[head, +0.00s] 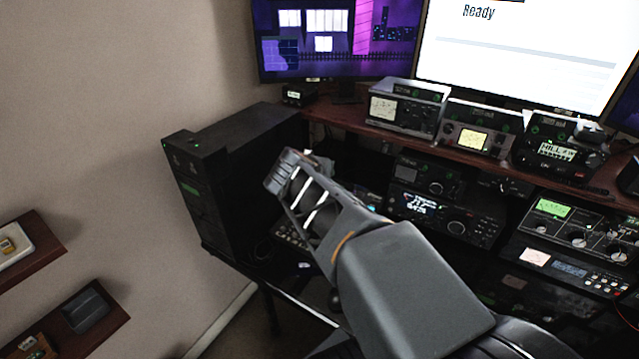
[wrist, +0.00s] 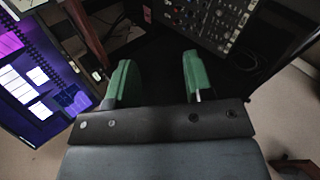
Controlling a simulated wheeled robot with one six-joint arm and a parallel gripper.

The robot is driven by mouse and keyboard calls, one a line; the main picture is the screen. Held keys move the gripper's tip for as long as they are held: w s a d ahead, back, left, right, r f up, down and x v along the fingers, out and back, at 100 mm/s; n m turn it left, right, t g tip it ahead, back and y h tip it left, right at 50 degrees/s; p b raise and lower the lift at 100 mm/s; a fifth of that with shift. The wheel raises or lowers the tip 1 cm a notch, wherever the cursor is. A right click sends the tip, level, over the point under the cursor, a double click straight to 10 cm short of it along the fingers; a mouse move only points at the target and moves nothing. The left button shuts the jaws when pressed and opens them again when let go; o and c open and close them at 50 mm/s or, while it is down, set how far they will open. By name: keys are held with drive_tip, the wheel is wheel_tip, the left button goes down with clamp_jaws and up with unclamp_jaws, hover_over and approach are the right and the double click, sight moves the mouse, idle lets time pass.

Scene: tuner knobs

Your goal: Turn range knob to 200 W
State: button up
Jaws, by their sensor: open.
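My gripper (wrist: 157,72) is open and empty in the wrist view, with its two green fingers apart and dark space between them. In the head view my arm reaches up and left, its end in front of the desk near the black tower; the fingertips are not clear there. A unit with a green-lit meter and several round knobs (head: 575,228) stands at the right of the head view, well apart from my gripper. The knob labels and any 200 W mark are too small to read, so I cannot tell which is the range knob.
A black tower (head: 225,190) stands on the left. Radios with dials (head: 440,215) fill the desk shelves, and meter units (head: 405,108) line the upper shelf below the monitors (head: 530,55). Wall shelves (head: 85,322) are at lower left. A knob-covered panel (wrist: 215,20) shows beyond my fingers.

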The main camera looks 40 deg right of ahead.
drive_tip(key=shift+a+f, duration=0.15)
drive_tip(key=shift+a, duration=0.35)
idle(0.4)
